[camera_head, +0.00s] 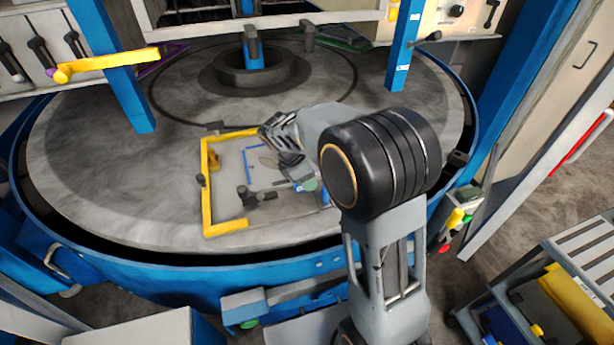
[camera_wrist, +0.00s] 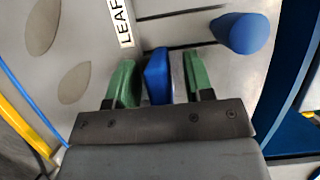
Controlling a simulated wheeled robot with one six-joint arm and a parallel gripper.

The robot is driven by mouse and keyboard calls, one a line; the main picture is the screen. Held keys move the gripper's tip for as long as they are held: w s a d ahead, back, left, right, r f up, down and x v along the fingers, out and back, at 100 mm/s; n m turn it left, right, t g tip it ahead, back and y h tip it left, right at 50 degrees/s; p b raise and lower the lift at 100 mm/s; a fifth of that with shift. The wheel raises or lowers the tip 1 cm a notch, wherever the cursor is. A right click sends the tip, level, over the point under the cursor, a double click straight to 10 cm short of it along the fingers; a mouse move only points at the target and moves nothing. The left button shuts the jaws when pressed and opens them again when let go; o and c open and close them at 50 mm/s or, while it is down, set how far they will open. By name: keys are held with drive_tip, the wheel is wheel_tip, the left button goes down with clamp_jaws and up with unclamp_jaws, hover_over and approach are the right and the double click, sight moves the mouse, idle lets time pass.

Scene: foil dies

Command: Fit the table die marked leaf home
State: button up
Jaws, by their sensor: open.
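In the wrist view, a grey plate (camera_wrist: 185,28) carries a white label reading LEAF (camera_wrist: 121,22) and leaf-shaped marks (camera_wrist: 43,25). A blue upright piece (camera_wrist: 157,80) stands between the green fingers of my gripper (camera_wrist: 158,74). The fingers are open, one on each side of it, with a gap showing on the right side. A rounded blue knob (camera_wrist: 240,33) stands to the right of the fingers. In the head view, my gripper (camera_head: 306,184) is low over the right part of the plate area, and my arm hides much of it. The label cannot be read there.
A yellow bracket frame (camera_head: 206,195) edges the plate area on the round grey table (camera_head: 110,190). Dark clamps (camera_head: 255,196) stand inside it. Blue posts (camera_head: 404,45) rise at the back. A cart (camera_head: 560,300) stands at lower right. The table's left side is clear.

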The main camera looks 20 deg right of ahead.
drive_tip(key=shift+f, duration=0.1)
drive_tip(key=v, duration=1.4)
drive_tip(key=shift+d, duration=0.1)
drive_tip(key=s+f+m+y, duration=0.3)
drive_tip(key=s+f+m, duration=0.15)
drive_tip(key=m, duration=0.45)
drive_tip(key=s+d+f+m+t+y, duration=0.1)
drive_tip(key=s+d+m+t, duration=0.3)
drive_tip(key=s+m, duration=0.5)
drive_tip(key=s+d, duration=0.1)
drive_tip(key=s, duration=0.2)
drive_tip(key=shift+s+y, duration=0.25)
drive_tip(key=shift+y, duration=0.05)
